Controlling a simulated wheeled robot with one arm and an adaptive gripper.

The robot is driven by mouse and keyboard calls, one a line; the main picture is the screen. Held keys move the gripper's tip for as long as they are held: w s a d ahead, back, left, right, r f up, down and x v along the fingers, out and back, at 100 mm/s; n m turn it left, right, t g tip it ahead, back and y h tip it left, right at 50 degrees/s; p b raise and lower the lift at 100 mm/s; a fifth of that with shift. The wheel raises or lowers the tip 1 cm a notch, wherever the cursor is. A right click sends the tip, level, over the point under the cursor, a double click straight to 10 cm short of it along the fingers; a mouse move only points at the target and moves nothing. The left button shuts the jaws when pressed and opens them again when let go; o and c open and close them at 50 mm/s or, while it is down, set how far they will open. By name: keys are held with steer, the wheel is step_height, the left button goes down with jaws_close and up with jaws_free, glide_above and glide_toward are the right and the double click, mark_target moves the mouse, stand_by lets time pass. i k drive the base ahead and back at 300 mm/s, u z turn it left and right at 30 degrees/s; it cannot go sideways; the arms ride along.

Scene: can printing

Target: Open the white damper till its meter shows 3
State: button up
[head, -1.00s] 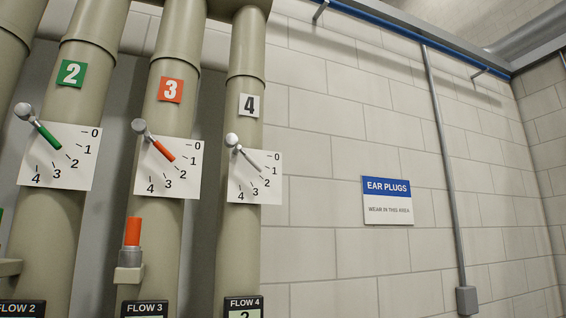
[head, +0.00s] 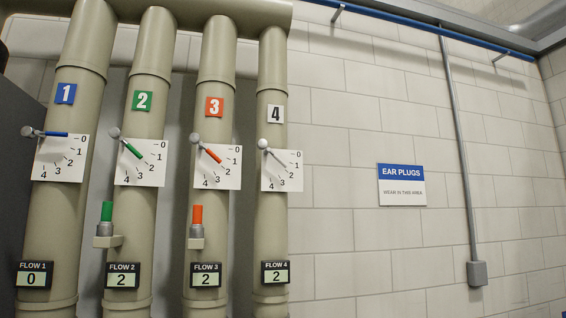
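The white damper is on the pipe with the white 4 label (head: 276,114), the rightmost pipe. Its pale lever (head: 275,155) turns on a round knob (head: 263,143) over a white scale plate (head: 270,182) marked 0 to 4. The lever slants down to the right, roughly toward the 2. The FLOW 4 meter (head: 275,277) below it shows 2. My gripper is not in view.
Pipes 1, 2 and 3 stand to the left with a blue lever (head: 54,134), a green lever (head: 132,149) and an orange lever (head: 210,153). FLOW 1 (head: 33,281) reads 0; FLOW 2 (head: 122,281) and FLOW 3 (head: 205,280) read 2.

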mark_target(263, 144)
steer(key=u, duration=0.65)
steer(key=i, duration=0.75)
steer(key=u, duration=0.8)
